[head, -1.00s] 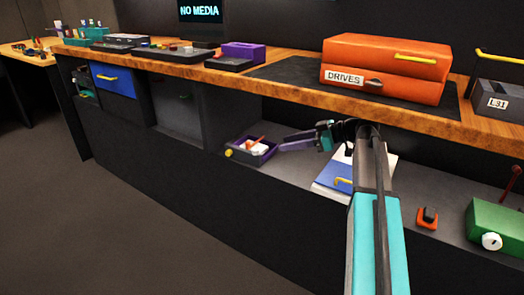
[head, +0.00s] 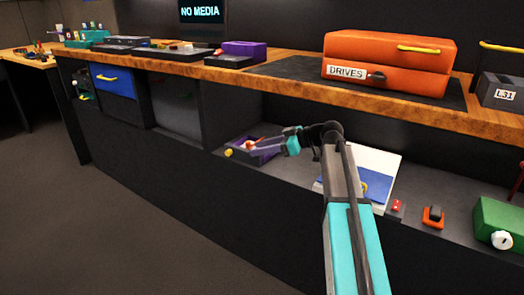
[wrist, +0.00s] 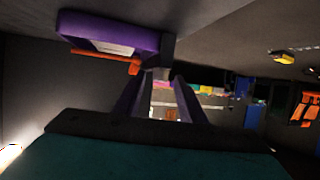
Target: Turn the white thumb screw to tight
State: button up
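The white thumb screw (head: 501,240) is a round white knob on the front of a green box (head: 500,218) at the right edge of the lower shelf. Its dark mark is too small to read. My gripper (head: 250,152) is far to the left of it, beside a purple tray (head: 238,157) on the same shelf. In the wrist view my gripper (wrist: 164,76) shows two purple fingers with a gap between the tips and nothing held. The purple tray (wrist: 110,28) is close to the tips there, with an orange rod (wrist: 100,57) at it. The screw is not seen in the wrist view.
A yellow knob (head: 228,153) is on the tray's front. A white and blue book (head: 375,165), a red button (head: 397,206) and an orange-black switch (head: 433,217) lie between tray and green box. The wooden counter (head: 400,108) overhangs the shelf, with orange drawers (head: 385,85) on it.

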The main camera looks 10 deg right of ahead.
grip_shut()
